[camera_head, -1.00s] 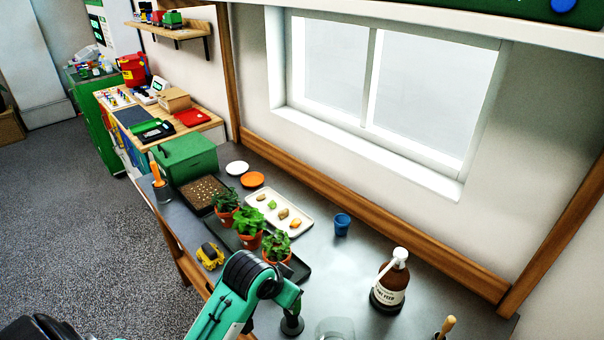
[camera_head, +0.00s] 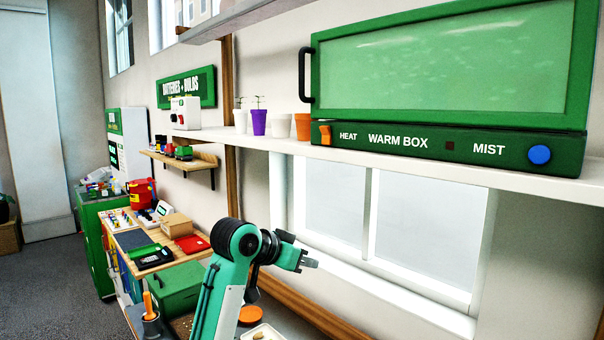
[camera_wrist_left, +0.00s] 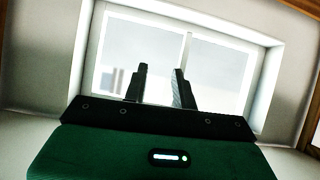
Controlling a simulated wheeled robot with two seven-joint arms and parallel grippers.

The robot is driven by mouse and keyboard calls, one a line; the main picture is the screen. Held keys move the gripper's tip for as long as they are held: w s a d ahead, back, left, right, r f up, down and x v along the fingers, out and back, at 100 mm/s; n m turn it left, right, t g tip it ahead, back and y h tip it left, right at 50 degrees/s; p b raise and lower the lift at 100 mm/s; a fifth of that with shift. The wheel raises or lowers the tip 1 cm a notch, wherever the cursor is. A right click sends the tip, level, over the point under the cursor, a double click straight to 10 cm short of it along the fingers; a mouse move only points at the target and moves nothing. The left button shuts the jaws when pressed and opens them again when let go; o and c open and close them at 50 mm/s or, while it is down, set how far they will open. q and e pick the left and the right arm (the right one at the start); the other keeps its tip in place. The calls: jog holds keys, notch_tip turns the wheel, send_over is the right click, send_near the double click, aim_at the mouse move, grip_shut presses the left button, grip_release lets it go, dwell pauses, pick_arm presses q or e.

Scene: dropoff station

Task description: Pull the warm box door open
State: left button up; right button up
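The warm box (camera_head: 450,148) is a green cabinet on the white shelf at the upper right of the head view. Its door (camera_head: 440,70) has a green frame and a misted pane, and looks shut. A black vertical handle (camera_head: 304,75) is at the door's left edge. My left gripper (camera_head: 313,263) is below the shelf in front of the window, well below the handle and apart from it. In the left wrist view its two fingers (camera_wrist_left: 162,85) stand apart with nothing between them. My right gripper is out of view.
The white shelf (camera_head: 400,165) is above my left gripper. Several small pots, including a purple pot (camera_head: 259,122) and an orange pot (camera_head: 303,126), stand left of the warm box. The space before the window (camera_head: 415,235) is clear.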

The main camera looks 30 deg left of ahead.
aim_at(302, 92)
pick_arm(q)
jog(key=s+a+r+m+t+h, duration=0.1)
jog(key=a+r, duration=0.1)
jog(key=r, duration=0.9)
jog(key=s+a+r+t+h, duration=0.1)
jog(key=a+r+t, duration=0.1)
jog(key=r, duration=1)
jog(key=s+a+r+m+t+h, duration=0.15)
jog(key=s+r, duration=0.25)
jog(key=r, duration=0.4)
jog(key=s+a+r+m+h, duration=0.1)
jog(key=s+a+r+h, duration=0.1)
jog(key=s+r, duration=0.5)
jog(key=shift+n, duration=0.25)
jog(key=p+x, duration=0.2)
jog(key=x, duration=0.3)
jog(key=a+p+x, duration=0.1)
jog(key=p+x, duration=0.2)
jog(key=x, duration=0.2)
jog(key=r+p+x, duration=0.1)
jog(key=p+x, duration=0.1)
jog(key=x, duration=0.3)
jog(key=shift+w+r, duration=0.15)
jog(key=shift+w, duration=0.55)
grip_shut()
